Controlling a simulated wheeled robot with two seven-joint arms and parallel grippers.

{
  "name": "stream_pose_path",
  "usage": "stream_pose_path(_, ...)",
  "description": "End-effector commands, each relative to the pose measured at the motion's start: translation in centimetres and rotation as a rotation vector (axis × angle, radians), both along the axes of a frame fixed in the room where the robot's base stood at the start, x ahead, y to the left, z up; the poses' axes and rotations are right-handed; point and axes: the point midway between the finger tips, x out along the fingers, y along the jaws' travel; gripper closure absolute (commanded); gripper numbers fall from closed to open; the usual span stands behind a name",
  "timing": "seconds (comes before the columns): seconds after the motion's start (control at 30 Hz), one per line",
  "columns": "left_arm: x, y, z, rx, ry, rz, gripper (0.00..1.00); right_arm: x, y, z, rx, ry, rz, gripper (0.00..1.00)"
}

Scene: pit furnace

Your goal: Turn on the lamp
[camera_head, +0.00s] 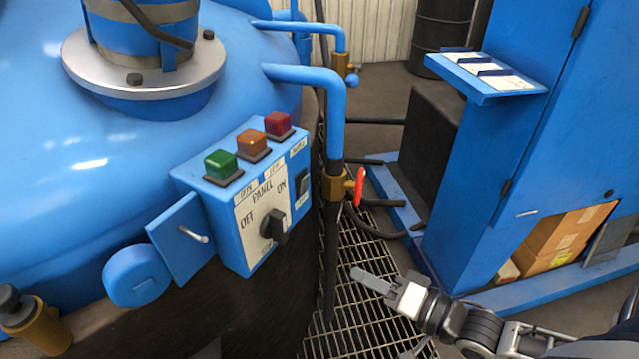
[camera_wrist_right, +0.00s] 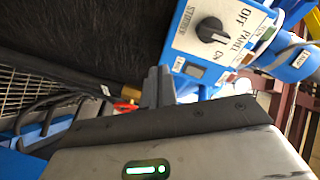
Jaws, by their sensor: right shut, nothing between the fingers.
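A blue control box (camera_head: 225,225) on the side of the big blue tank carries a white panel with a black rotary knob (camera_head: 272,228), marked OFF and ON. Green (camera_head: 222,163), orange (camera_head: 252,140) and red (camera_head: 279,122) lamps or buttons sit on its top. A small black switch (camera_head: 302,182) is at its right edge. My right gripper (camera_head: 368,280) is shut and empty, to the right of and below the box, apart from it. In the right wrist view the closed fingers (camera_wrist_right: 158,86) show just below and left of the panel, with the knob (camera_wrist_right: 212,30) beyond. My left gripper is out of view.
A blue pipe (camera_head: 338,115) and a red-handled valve (camera_head: 359,187) stand right of the box. A blue cabinet (camera_head: 500,190) with a shelf (camera_head: 485,75) is at the right. Grating (camera_head: 350,310) covers the floor between. The box's small door (camera_head: 182,238) stands open.

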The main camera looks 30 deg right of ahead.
Motion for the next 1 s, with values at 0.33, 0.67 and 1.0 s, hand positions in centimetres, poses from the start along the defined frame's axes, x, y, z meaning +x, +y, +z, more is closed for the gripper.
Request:
stream_pose_path(0.33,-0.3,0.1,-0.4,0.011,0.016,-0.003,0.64,2.5,-5.5,8.0,0.544,0.016,0.104,1.00)
stream_pose_path(0.67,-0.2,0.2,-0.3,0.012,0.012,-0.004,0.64,2.6,-5.7,8.4,0.575,0.018,0.110,1.00)
stream_pose_path(1.0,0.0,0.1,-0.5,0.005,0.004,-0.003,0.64,5.0,-4.2,8.8,0.575,0.012,0.112,1.00)
